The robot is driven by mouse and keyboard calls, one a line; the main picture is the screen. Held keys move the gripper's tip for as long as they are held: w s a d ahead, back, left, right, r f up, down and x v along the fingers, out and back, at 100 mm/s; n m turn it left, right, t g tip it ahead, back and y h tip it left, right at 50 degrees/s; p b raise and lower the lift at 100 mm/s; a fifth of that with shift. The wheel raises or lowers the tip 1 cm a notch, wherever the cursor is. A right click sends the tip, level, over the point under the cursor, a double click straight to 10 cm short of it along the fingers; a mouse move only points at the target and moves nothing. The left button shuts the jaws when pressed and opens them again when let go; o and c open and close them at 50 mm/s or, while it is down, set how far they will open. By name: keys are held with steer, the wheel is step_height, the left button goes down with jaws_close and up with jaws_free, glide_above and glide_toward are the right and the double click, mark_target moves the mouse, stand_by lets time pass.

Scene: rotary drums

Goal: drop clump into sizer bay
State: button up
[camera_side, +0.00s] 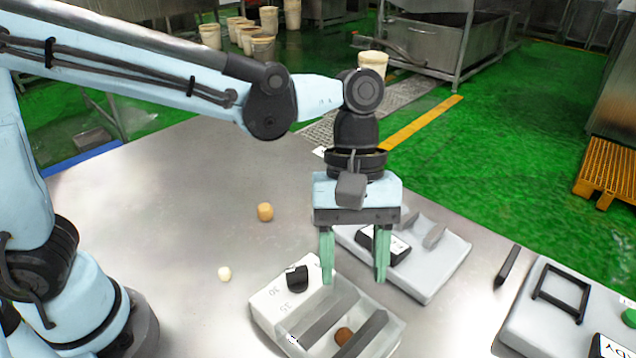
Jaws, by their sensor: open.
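My gripper (354,278) points down with its two green fingers apart and nothing visible between them. It hangs over the back right part of a white box (272,310) at the front centre. The box has a black knob, the marks 30 and 35, and slanted grey bars. It looks like the sizer. A brown round clump (343,336) lies low between two of the bars, below the fingers and apart from them. A tan clump (265,212) and a small cream clump (224,274) lie on the bare table to the left.
A second pale unit (440,262) with a dark display and grey fins stands behind the gripper. A dark pen-like bar (508,265) lies to its right. Another pale unit (545,325) with a black frame and green button is at the right edge. The table's left middle is mostly clear.

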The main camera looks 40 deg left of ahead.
steer(key=shift+v, duration=2.5)
steer(key=shift+a, duration=0.1)
steer(key=a+f+m+t+y, duration=0.1)
steer(key=a+m+t, duration=0.3)
steer(key=a, duration=0.7)
steer(key=a+f+m+t+y, duration=0.2)
steer(key=a+m+t, duration=0.3)
steer(key=a, duration=0.6)
steer(key=shift+a+f+t, duration=0.25)
steer(key=shift+f+t, duration=0.45)
steer(key=shift+f, duration=0.05)
steer(key=shift+s, duration=0.1)
